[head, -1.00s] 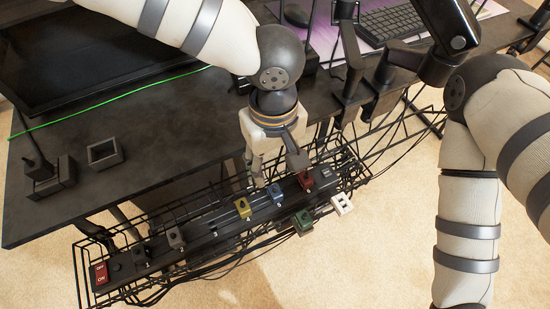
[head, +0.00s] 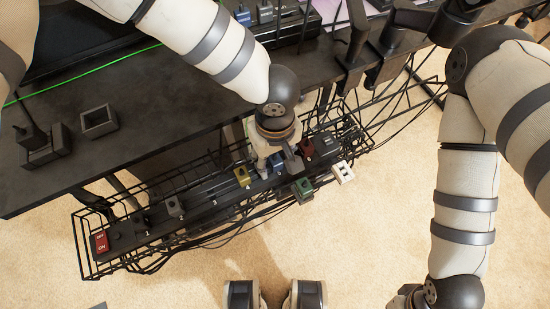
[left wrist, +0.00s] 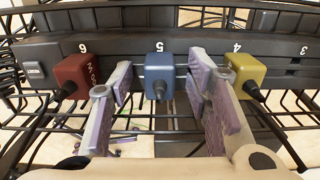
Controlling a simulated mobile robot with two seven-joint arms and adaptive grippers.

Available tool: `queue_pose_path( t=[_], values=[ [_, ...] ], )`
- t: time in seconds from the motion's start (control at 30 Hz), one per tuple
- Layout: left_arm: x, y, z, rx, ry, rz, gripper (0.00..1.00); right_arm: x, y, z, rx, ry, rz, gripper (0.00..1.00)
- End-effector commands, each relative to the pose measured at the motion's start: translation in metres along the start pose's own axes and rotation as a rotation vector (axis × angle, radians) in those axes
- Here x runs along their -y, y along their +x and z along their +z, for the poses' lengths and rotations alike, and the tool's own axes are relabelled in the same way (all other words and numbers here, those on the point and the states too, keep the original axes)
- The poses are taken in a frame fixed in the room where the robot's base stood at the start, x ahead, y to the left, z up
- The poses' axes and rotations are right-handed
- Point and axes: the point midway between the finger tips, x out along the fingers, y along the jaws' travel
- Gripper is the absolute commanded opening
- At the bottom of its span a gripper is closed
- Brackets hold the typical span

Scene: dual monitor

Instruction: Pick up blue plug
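The blue plug (head: 277,169) sits in the socket marked 5 of a black power strip (head: 208,190). In the left wrist view the blue plug (left wrist: 160,72) stands between the two fingers of my left gripper (left wrist: 162,92), with gaps on both sides. The left gripper is open and points down at the plug; in the head view the gripper (head: 277,160) partly covers it. My right arm hangs at the right, and its fingers are not visible in the head view.
A red plug (left wrist: 78,75) and a yellow plug (left wrist: 244,72) flank the blue one. A green plug (head: 302,189) and a white plug (head: 343,172) are near the strip's front edge. A black wire basket (head: 90,262) surrounds the strip, below the dark desk (head: 150,120).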

Motion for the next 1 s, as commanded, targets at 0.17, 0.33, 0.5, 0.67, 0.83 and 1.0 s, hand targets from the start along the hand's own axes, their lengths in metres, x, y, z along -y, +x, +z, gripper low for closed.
queue_pose_path(
  t=[0.17, 0.33, 0.5, 0.67, 0.83, 1.0],
  values=[
    [0.0, 0.0, 0.0, 0.0, 0.0, 0.0, 0.02, 0.0, 0.0, 0.0, 0.0, 0.0, 0.0, 0.4],
    [0.0, -0.001, 0.0, 0.0, 0.0, 0.0, 0.0, 0.0, 0.0, 0.0, 0.0, 0.0, 0.0, 0.4],
    [0.0, -0.002, 0.0, -0.001, -0.001, 0.0, 0.0, 0.0, 0.0, 0.0, -0.001, 0.0, 0.0, 0.4],
    [-0.001, -0.022, -0.002, -0.003, -0.002, 0.003, 0.0, 0.0, -0.004, -0.002, -0.01, 0.0, 0.0, 0.4],
    [0.01, -0.067, 0.02, -0.008, 0.004, 0.005, 0.0, 0.001, -0.02, -0.008, -0.048, 0.001, -0.002, 0.4],
    [0.032, -0.107, 0.063, -0.01, 0.009, 0.002, 0.0, 0.001, -0.038, -0.016, -0.095, 0.002, -0.005, 0.4]
  ],
)
